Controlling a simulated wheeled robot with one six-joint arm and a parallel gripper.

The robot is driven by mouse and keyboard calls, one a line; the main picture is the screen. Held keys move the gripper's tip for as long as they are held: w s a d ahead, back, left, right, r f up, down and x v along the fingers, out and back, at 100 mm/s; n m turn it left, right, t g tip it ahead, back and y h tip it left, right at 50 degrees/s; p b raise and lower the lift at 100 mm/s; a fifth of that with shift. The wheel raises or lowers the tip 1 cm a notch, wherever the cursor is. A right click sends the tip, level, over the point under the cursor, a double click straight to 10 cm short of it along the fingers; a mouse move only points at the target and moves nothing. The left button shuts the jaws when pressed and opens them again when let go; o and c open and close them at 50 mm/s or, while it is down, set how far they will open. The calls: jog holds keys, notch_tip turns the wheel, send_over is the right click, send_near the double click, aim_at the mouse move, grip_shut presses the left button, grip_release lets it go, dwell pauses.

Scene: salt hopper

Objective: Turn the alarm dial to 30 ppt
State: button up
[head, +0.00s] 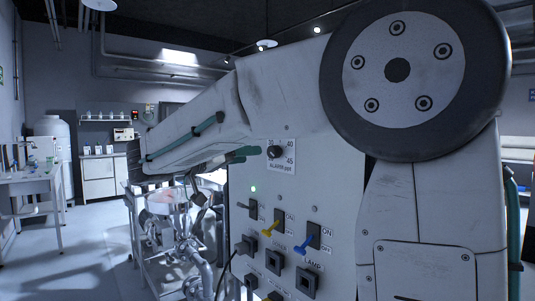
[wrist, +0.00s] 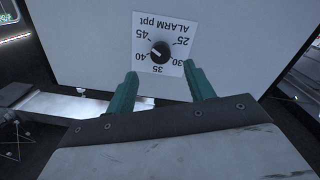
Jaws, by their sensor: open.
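The alarm dial (wrist: 160,52) is a small dark round knob on a white square plate marked ALARM ppt, upside down in the wrist view. Its numbers run from 25 to 45. A pale pointer mark seems to face the side between 40 and 45, away from 30; it is too small to read exactly. The dial also shows in the head view (head: 274,152), high on a white panel. My gripper (wrist: 160,68) is open and empty, its teal fingers on either side below the knob, apart from it. In the head view its fingers (head: 245,152) are left of the dial.
The white panel (head: 329,191) carries a yellow lever (head: 270,229), a blue lever (head: 308,239) and several dark square fittings below the dial. A green light (head: 253,189) is lit. A metal hopper (head: 166,204) stands at the left. Floor is clear farther left.

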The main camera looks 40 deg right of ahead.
aim_at(270, 152)
jog(key=d, duration=0.7)
jog(key=shift+w+d+r, duration=0.1)
jog(key=shift+d, duration=0.2)
jog(key=c, duration=1)
